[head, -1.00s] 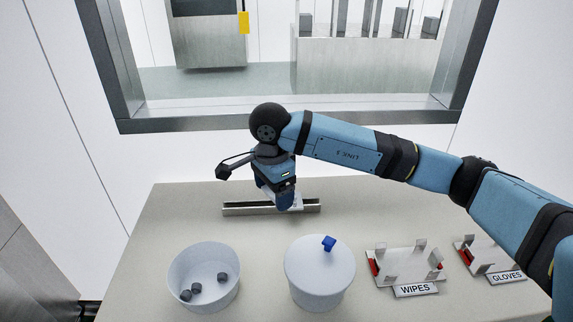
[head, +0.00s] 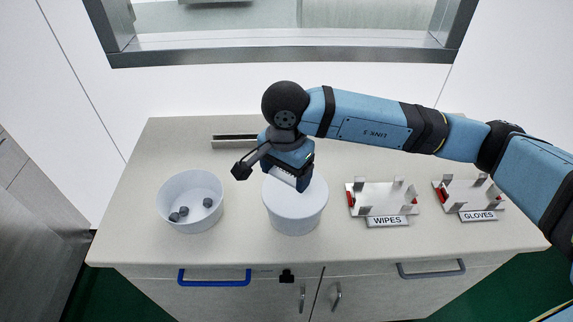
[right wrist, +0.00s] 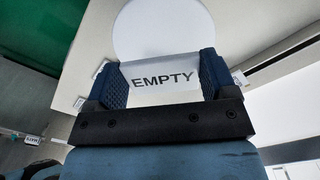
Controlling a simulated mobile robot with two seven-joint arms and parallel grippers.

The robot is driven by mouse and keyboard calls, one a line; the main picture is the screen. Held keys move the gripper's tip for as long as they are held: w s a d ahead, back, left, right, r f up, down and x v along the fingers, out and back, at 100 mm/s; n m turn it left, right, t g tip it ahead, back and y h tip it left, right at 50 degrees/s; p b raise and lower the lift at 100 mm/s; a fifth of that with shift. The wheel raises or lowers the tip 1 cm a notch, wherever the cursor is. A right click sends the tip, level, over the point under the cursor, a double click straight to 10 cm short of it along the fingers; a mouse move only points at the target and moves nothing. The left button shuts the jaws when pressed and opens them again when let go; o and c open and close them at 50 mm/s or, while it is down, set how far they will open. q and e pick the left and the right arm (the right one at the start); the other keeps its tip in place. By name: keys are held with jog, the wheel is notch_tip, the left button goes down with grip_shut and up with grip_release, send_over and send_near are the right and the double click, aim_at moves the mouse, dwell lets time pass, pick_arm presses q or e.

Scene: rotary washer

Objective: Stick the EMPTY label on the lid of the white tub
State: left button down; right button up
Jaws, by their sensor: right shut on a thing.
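The white tub (head: 294,222) with its round white lid (head: 312,197) stands near the front middle of the counter. My right gripper (head: 290,175) is over the far part of the lid in the head view and covers some of it. It is shut on the white EMPTY label (right wrist: 165,80), whose black print shows between the two fingers in the right wrist view. The white lid (right wrist: 160,32) lies beyond the label there. I cannot tell whether the label touches the lid. My left gripper is not in view.
A white open bowl (head: 190,220) with several dark pieces stands left of the tub. A metal rail holder (head: 230,141) lies behind. The WIPES rack (head: 384,196) and GLOVES rack (head: 470,195) stand to the right. A blue drawer handle (head: 214,282) is below the counter edge.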

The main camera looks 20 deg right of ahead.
aim_at(287, 200)
notch_tip(287, 200, down, 4)
jog(key=shift+f+b, duration=0.25)
jog(key=shift+b, duration=0.1)
jog(key=shift+f+b, duration=0.9)
jog(key=shift+b, duration=0.05)
jog(key=shift+f+b, duration=0.25)
jog(key=shift+b, duration=0.05)
jog(key=shift+b, duration=0.45)
jog(key=shift+f+b, duration=0.2)
jog(key=shift+b, duration=0.4)
dwell(0.6)
jog(key=shift+s, duration=0.1)
jog(key=o, duration=0.8)
